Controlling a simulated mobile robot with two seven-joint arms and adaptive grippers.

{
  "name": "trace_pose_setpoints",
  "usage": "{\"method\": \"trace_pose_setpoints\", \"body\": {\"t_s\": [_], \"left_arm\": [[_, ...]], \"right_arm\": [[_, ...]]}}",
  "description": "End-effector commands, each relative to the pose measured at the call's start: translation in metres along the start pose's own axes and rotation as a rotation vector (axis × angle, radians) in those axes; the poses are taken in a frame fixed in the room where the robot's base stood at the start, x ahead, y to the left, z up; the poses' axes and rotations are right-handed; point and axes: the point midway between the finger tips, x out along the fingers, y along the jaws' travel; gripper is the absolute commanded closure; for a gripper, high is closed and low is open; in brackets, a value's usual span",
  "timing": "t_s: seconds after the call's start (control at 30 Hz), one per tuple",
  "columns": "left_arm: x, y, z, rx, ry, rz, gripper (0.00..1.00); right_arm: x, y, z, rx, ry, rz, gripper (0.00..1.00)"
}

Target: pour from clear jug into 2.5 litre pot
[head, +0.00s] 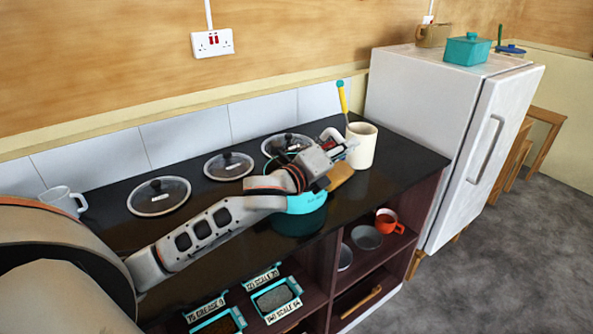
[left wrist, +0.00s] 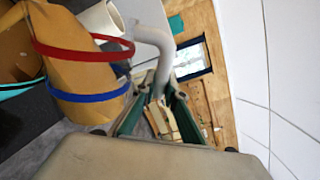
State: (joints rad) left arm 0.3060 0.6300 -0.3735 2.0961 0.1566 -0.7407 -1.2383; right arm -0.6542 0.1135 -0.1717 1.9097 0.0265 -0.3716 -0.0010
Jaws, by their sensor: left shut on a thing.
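The teal pot (head: 307,203) stands on the dark counter, partly hidden behind my left arm; small lettering on its side is too small to read surely. My left gripper (head: 335,147) is above and to the right of it. In the left wrist view the gripper (left wrist: 158,95) is shut on the pale curved handle (left wrist: 153,38) of a jug. The jug's tan-looking body (left wrist: 85,78) has a red and a blue band and is tilted. A tan part at the gripper, apparently the jug (head: 341,175), shows beside the pot's rim. Flow is not discernible. My right gripper is out of view.
A cream container (head: 362,146) with a yellow-handled utensil stands close behind the gripper. Several glass lids (head: 158,196) and a white mug (head: 63,200) line the back. A white fridge (head: 420,100) stands right.

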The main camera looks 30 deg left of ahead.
Motion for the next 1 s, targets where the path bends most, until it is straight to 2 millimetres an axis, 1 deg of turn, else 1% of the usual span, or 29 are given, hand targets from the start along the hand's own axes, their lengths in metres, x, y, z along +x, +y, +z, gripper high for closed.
{"method": "trace_pose_setpoints", "body": {"t_s": [0.5,1.0], "left_arm": [[0.0000,-0.0014,0.0041,-0.032,-0.002,-0.004,1.00],[0.0000,-0.0008,0.0062,-0.055,-0.002,-0.003,1.00]], "right_arm": [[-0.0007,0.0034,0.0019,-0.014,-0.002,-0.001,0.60],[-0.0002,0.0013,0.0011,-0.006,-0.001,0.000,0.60]]}}
